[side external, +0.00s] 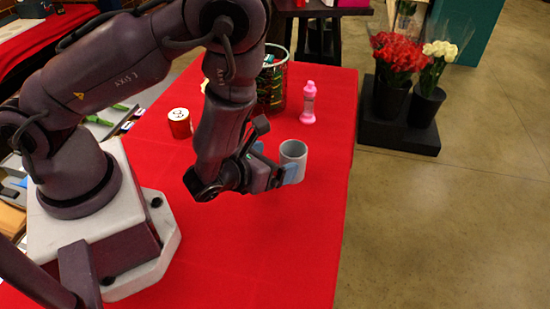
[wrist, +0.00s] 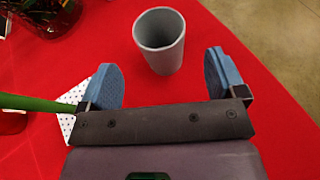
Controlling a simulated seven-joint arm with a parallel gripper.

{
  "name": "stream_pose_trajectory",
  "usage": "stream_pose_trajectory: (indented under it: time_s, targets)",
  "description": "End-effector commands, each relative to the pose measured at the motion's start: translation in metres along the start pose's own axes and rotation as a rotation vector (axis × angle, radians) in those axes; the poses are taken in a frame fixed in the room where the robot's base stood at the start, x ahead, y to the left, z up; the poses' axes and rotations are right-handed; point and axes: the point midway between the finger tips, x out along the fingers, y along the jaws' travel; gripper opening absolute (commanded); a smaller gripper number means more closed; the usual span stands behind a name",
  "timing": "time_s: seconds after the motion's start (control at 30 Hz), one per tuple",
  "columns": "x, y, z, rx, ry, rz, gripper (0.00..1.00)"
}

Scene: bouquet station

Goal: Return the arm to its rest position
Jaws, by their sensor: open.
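My gripper (side external: 277,168) is low over the red table, with its blue-padded fingers apart and nothing between them. In the wrist view my gripper (wrist: 163,80) also shows open. A grey cup (side external: 293,160) stands upright on the table just beyond the fingertips. In the wrist view the grey cup (wrist: 160,42) sits ahead of the gap between the fingers and looks empty. I cannot tell whether a finger touches it. The rest of my arm reaches over the table from the left in the side view.
A pink bottle (side external: 308,103) and a wire basket (side external: 272,88) stand behind the cup. A red-and-white can (side external: 179,123) is left of my gripper. A green stem and a white dotted item (wrist: 68,122) lie by the left finger. The red table (side external: 270,255) is clear in front.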

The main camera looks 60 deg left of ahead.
Motion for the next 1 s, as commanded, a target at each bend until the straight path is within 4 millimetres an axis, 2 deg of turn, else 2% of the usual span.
stream_pose_trajectory:
  time_s: [0.13, 0.23, 0.37, 0.4, 0.5, 0.6, 0.7, 0.83, 0.9, 1.0]
  targets:
    - [0.001, 0.000, 0.004, -0.012, -0.010, 0.009, 0.90]
    - [0.001, 0.001, 0.025, -0.078, -0.064, 0.062, 0.90]
    - [-0.004, 0.011, 0.077, -0.274, -0.191, 0.225, 0.90]
    - [-0.009, 0.016, 0.095, -0.355, -0.232, 0.289, 0.90]
    - [-0.027, 0.032, 0.132, -0.571, -0.307, 0.455, 0.90]
    - [-0.049, 0.048, 0.155, -0.775, -0.340, 0.604, 0.90]
    - [-0.071, 0.068, 0.167, -0.971, -0.338, 0.752, 0.90]
    - [-0.104, 0.097, 0.172, -1.272, -0.293, 0.956, 0.90]
    - [-0.122, 0.106, 0.172, -1.458, -0.250, 1.049, 0.90]
    - [-0.147, 0.109, 0.172, -1.738, -0.168, 1.141, 0.90]
